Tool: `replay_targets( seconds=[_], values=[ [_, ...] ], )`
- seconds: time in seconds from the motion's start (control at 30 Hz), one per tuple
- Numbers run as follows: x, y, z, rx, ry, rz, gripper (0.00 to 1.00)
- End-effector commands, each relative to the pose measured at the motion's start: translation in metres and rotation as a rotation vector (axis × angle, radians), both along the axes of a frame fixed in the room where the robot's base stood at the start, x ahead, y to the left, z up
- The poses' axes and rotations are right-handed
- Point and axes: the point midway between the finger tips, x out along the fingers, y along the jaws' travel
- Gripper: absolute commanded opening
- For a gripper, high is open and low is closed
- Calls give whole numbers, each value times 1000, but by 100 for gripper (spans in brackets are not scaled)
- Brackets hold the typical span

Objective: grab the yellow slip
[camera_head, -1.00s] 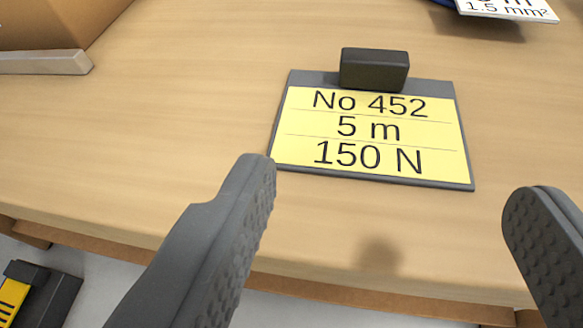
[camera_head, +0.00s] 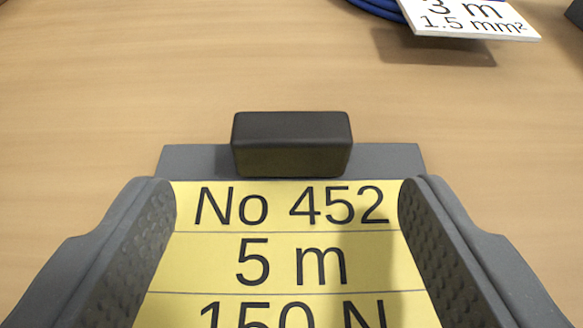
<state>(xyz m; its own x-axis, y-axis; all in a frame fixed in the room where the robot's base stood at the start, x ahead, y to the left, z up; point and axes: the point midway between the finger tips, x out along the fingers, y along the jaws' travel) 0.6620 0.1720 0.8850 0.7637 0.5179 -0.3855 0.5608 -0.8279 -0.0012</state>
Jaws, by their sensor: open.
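The yellow slip (camera_head: 290,262) lies on a dark grey clipboard plate (camera_head: 390,160) on the wooden table. It reads "No 452", "5 m" and "150 N", the last line cut off by the bottom edge of the view. A dark block-shaped clip (camera_head: 291,145) stands at the slip's far edge. My gripper (camera_head: 287,205) is open, with one finger over each side of the slip and the fingertips just short of the clip. The fingers hide the slip's side edges. I cannot tell whether they touch the plate.
A white label (camera_head: 470,18) reading "3 m" and "1.5 mm²" shows at the top right, beside a blue cable coil (camera_head: 378,8). A dark object (camera_head: 575,14) is cut off at the right edge.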

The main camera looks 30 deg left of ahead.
Motion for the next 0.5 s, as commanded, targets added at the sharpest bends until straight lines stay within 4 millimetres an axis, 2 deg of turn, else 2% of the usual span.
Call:
replay_targets(
  seconds=[0.2, 0.5],
  values=[
    [24, 16, -7, 2, -5, 3, 66],
    [32, 21, -12, 1, -1, 1, 66]
  ],
)
